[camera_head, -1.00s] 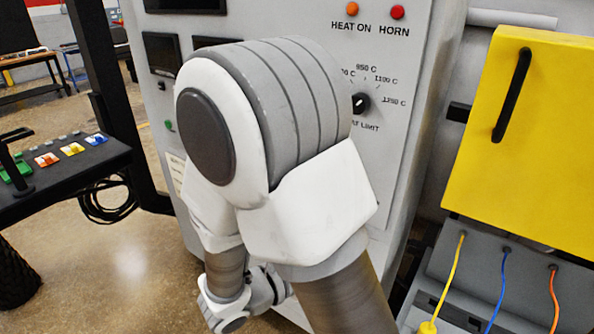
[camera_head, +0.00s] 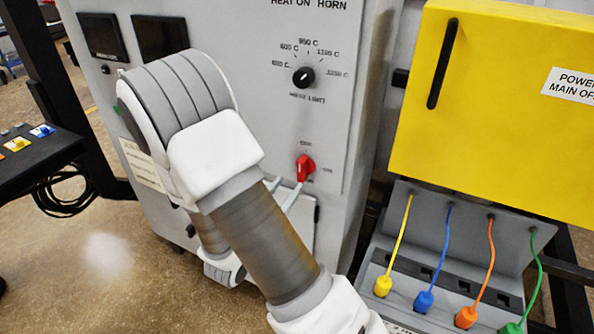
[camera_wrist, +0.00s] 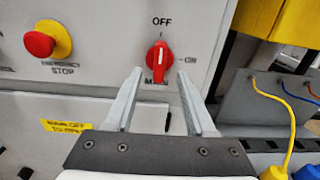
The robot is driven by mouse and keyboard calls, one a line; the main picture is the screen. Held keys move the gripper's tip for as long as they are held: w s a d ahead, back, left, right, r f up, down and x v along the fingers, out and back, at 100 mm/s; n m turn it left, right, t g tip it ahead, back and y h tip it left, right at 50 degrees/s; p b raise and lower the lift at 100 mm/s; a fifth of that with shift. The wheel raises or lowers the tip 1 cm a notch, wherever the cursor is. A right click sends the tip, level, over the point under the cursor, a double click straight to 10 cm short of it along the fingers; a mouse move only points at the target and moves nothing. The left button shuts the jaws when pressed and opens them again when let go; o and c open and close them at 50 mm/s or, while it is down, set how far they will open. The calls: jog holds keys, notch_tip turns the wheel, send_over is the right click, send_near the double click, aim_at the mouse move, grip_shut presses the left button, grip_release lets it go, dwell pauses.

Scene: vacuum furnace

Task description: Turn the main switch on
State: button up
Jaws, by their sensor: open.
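The main switch is a red rotary knob (camera_head: 305,167) low on the right side of the grey furnace panel. It also shows in the wrist view (camera_wrist: 159,62), with "OFF" printed above it and "ON" to its right. Its handle stands upright, in line with the OFF label. My gripper (camera_wrist: 158,78) is open, its two grey fingers pointing at the panel on either side of the lower end of the knob. The fingers look apart from the knob; the exact gap in depth cannot be told. In the head view the gripper is partly hidden behind my arm.
A red emergency stop button on a yellow base (camera_wrist: 47,39) sits left of the knob. A black heat limit dial (camera_head: 303,76) is above it. At right stand a yellow box (camera_head: 500,110) and a grey connector panel (camera_head: 400,220) with several coloured cables.

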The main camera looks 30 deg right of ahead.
aim_at(300, 171)
jog(key=x, duration=0.6)
jog(key=shift+p, duration=0.4)
grip_shut()
